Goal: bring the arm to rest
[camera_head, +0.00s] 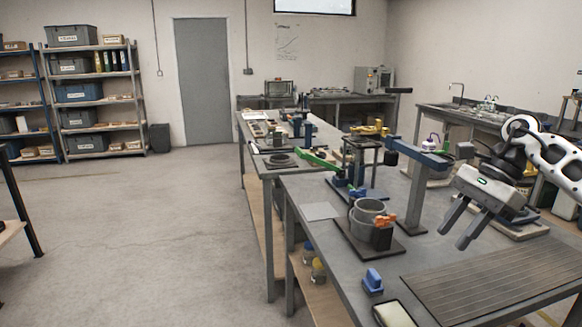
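My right gripper (452,239) hangs from my white and black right arm (555,150), which comes in from the right. Its two grey fingers point down and to the left, with a clear gap between them. It is open and empty, above the bench, apart from the things on it. The nearest lever frame is a grey post (415,200) with a blue beam (420,154), to the left of the gripper. A green lever (315,160) reaches left from a frame behind it. My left gripper is not in view.
A grey pot (368,212) with an orange part stands on a dark plate left of the gripper. A blue block (373,281) and a ribbed mat (490,275) lie on the near bench. Shelves (95,90) stand at the back left. The floor (150,230) left of the benches is clear.

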